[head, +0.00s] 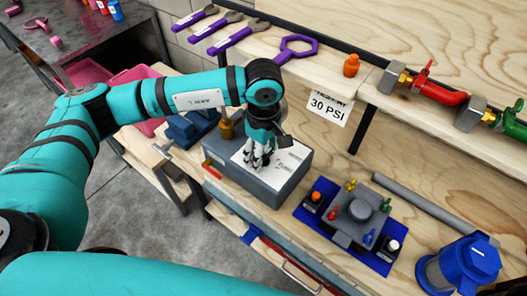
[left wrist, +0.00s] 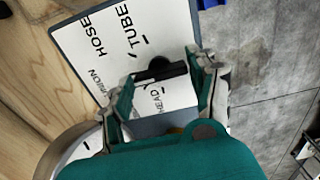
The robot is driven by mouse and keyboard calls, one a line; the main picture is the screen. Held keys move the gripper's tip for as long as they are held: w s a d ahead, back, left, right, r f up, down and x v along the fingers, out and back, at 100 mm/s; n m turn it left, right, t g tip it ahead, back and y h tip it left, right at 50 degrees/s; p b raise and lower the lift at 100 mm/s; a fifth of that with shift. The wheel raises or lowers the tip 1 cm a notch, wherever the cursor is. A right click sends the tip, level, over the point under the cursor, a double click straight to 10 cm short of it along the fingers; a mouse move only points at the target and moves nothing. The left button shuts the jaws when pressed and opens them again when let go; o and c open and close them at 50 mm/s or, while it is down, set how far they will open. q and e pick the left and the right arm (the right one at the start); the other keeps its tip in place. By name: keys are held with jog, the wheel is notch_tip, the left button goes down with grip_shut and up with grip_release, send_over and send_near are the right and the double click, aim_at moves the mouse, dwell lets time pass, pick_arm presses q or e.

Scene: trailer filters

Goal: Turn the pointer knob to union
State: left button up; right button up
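The grey box (head: 262,178) on the bench has a white label plate (head: 283,160). In the left wrist view the plate (left wrist: 112,45) reads HOSE, TUBE, HEAD and a partly hidden word ending in NION. The black pointer knob (left wrist: 160,69) has a bar lying roughly crosswise between my fingers; I cannot tell which end points. My left gripper (head: 260,160) is over the plate, fingers down. In the left wrist view its fingers (left wrist: 162,75) are apart, one near each end of the bar; contact is unclear. My right gripper is not in view.
A blue mat (head: 378,262) with a grey device and coloured knobs lies right of the box. A blue-topped canister (head: 465,262) stands at the right. Purple wrenches (head: 238,32), an orange fitting (head: 351,65) and valves (head: 425,88) are behind. A blue vise (head: 187,127) is left.

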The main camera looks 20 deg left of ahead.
aim_at(264, 155)
pick_arm(q)
jog(key=o, duration=0.3)
notch_tip(264, 155, up, 12)
dwell(0.6)
jog(key=shift+s+f, duration=0.1)
dwell(0.3)
